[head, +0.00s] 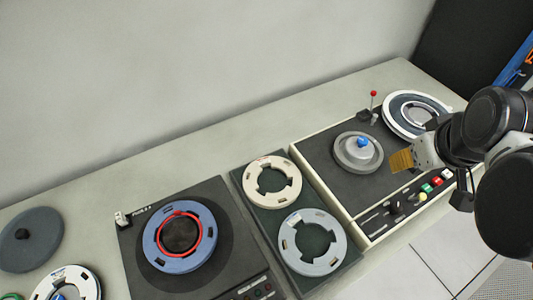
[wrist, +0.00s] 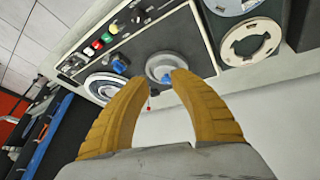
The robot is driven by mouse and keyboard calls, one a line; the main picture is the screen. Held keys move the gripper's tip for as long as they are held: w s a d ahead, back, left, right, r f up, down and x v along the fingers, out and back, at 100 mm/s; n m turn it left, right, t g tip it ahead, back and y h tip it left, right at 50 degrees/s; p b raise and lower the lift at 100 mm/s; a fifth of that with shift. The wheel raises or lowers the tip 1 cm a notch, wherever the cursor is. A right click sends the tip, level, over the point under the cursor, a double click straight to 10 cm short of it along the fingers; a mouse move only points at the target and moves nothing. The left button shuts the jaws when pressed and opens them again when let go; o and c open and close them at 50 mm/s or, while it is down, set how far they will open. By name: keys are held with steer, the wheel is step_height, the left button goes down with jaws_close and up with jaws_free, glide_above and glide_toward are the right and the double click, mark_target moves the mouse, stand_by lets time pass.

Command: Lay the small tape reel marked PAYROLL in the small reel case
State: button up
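My gripper (head: 402,160) is open and empty above the right-hand tape deck; its two yellow fingers stand apart in the wrist view (wrist: 161,80). Two small reels lie on a dark tray (head: 327,216) at the centre: a cream reel (head: 273,160) and a light grey reel (head: 290,262). Both also show in the wrist view, cream (wrist: 226,45) and grey (wrist: 232,8). Their labels are too small to read, so I cannot tell which is PAYROLL. I cannot identify the small reel case for certain.
The right deck has a grey hub with a blue knob (head: 362,142), a red-tipped lever (head: 373,95) and coloured buttons. A blue reel (head: 151,240) sits on the left deck. A dark round lid-like disc (head: 45,236) and a white reel (head: 88,284) lie far left.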

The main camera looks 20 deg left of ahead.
steer(key=w+a+n+g, duration=0.1)
steer(key=w+a+n, duration=0.35)
steer(key=a, duration=0.25)
steer(key=n+g+h+b, duration=0.1)
steer(key=n+g, duration=0.3)
steer(key=n, duration=1.2)
glide_above(263, 160)
step_height(263, 160, down, 15)
step_height(263, 160, down, 9)
steer(key=b, duration=0.6)
steer(key=shift+d, duration=0.1)
jaws_close()
steer(key=c, duration=0.5)
jaws_free()
steer(key=shift+c, duration=0.2)
